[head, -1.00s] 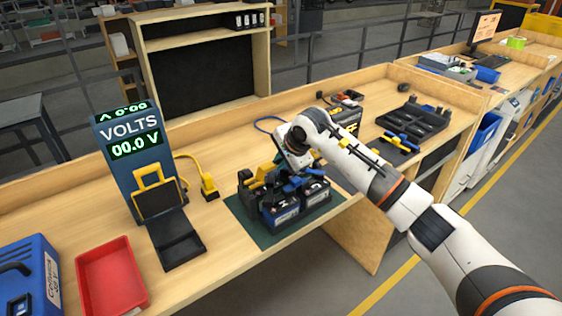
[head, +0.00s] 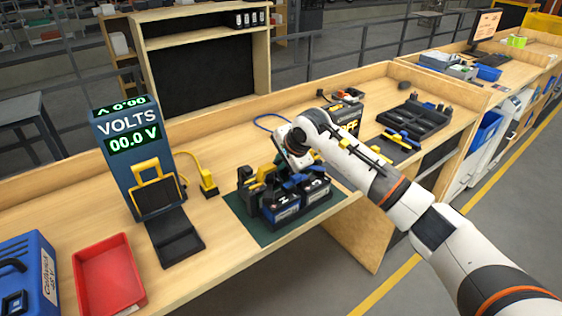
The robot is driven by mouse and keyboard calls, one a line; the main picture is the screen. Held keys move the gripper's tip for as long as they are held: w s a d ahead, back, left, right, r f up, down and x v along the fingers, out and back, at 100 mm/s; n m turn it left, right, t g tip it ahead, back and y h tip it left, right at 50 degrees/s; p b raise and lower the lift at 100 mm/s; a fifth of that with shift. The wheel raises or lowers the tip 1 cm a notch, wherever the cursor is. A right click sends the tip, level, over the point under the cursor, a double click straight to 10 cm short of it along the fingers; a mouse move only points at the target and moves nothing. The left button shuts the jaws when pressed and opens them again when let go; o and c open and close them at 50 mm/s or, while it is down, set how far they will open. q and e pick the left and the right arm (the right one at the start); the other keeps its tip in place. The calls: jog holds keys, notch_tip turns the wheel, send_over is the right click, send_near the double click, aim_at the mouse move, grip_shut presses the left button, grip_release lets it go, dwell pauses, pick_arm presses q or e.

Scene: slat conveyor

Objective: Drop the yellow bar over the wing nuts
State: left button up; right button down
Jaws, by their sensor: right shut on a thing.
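Dark blue and black batteries (head: 287,209) stand together on a green mat (head: 245,229) at the bench's front edge. My right gripper (head: 287,166) comes in from the right, just above their back part. It is shut on the yellow bar (head: 264,173), which shows only in part among dark pieces over the batteries. Blue pieces (head: 312,181) show beside the gripper on the battery tops. The fingertips and the wing nuts are too small or hidden to make out. I cannot tell whether the bar touches the batteries. My left gripper is out of view.
A volt meter (head: 130,150) reading 00.0 V stands left of the batteries, with a yellow plug (head: 208,184) beside it. A red tray (head: 108,277) and blue case (head: 28,275) lie farther left. A black tray (head: 413,121) lies right, behind my arm.

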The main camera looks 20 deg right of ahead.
jog(key=shift+f+b, duration=0.8)
jog(key=shift+f, duration=0.1)
jog(key=c, duration=1.4)
grip_release()
jog(key=shift+o, duration=0.2)
jog(key=shift+r, duration=0.1)
jog(key=b+v, duration=0.4)
jog(key=v, duration=0.8)
